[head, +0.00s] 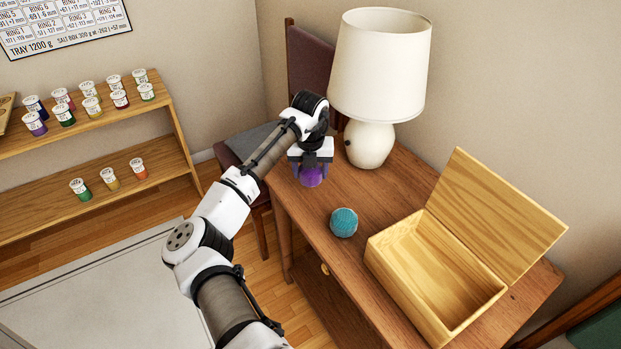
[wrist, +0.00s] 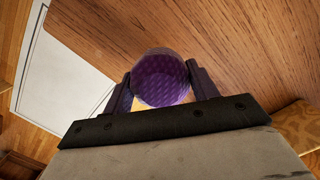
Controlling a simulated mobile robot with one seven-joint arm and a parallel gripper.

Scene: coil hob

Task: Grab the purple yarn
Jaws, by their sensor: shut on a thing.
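The purple yarn (head: 312,177) is a round purple ball at the far left end of the wooden table, in front of the lamp. My gripper (head: 311,172) points down over it and is shut on it. In the wrist view the purple yarn (wrist: 160,78) sits between the two dark fingers of my gripper (wrist: 160,88), one on each side. I cannot tell whether the ball touches the tabletop. A teal yarn ball (head: 343,222) lies on the table, apart from my gripper.
A white lamp (head: 370,145) stands close to the right of my gripper. An open, empty wooden box (head: 395,275) with its lid raised is at the table's right. A chair (head: 309,62) stands behind the table. Shelves (head: 85,190) with several small cups are at the left.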

